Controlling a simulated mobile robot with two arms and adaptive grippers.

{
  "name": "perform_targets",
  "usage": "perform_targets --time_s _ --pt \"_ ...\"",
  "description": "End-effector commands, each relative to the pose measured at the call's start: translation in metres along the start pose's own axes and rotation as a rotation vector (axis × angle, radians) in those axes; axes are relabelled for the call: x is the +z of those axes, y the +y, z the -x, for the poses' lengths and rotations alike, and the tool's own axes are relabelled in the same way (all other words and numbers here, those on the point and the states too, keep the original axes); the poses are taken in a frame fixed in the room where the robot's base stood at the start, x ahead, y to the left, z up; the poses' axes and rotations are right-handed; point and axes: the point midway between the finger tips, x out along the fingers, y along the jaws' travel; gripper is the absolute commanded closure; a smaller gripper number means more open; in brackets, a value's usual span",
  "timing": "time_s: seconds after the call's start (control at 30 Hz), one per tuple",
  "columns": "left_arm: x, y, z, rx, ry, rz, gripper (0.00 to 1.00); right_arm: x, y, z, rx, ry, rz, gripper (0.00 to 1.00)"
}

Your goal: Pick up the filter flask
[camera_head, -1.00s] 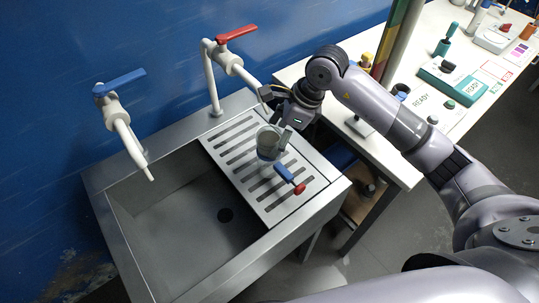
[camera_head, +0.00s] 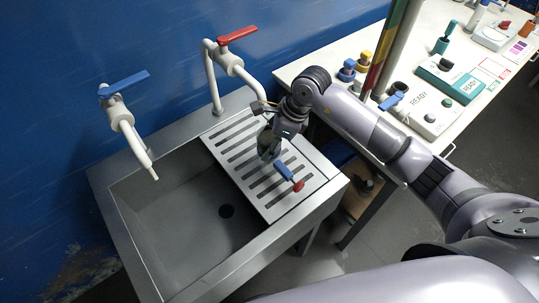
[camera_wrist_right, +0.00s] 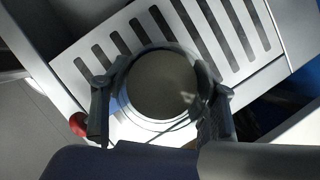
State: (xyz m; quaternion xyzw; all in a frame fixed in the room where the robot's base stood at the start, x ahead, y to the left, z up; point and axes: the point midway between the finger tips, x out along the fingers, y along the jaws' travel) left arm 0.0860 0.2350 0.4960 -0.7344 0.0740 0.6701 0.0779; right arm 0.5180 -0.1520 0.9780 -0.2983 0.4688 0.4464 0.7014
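The filter flask (camera_head: 265,146) stands on the slotted drainboard of the sink, a greyish glass vessel mostly hidden by my right gripper (camera_head: 271,140). In the right wrist view I look down into its round open mouth (camera_wrist_right: 163,85). The two dark fingers of the right gripper (camera_wrist_right: 160,108) straddle the flask, one on each side. A narrow gap shows beside the left finger; contact at the right finger is unclear. A blue piece with a red end (camera_head: 290,176) sticks out low beside the flask. My left gripper is not in view.
The steel sink basin (camera_head: 178,222) lies left of the drainboard (camera_head: 230,152). A red-handled tap (camera_head: 229,61) stands behind the drainboard, close to the gripper, and a blue-handled tap (camera_head: 122,118) is farther left. A white bench (camera_head: 424,88) with several items stands at right.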

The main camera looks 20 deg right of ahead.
Motion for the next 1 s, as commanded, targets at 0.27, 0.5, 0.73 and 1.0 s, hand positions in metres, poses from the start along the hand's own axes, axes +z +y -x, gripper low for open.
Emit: perform_targets --time_s 0.27,0.5,0.73,1.0 --pt "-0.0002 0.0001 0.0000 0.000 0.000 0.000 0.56 0.0000 -0.0002 0.0003 0.000 0.000 0.000 0.67" --pt "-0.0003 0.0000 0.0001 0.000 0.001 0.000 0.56 -0.0001 -0.0003 0.0004 -0.001 0.000 0.000 0.83" --pt "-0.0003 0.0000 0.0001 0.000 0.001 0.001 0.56 -0.0001 -0.0003 0.0004 -0.001 0.000 0.000 0.98" --pt "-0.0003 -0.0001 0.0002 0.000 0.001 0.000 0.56 0.0007 -0.0007 0.0012 -0.002 -0.002 0.000 1.00"
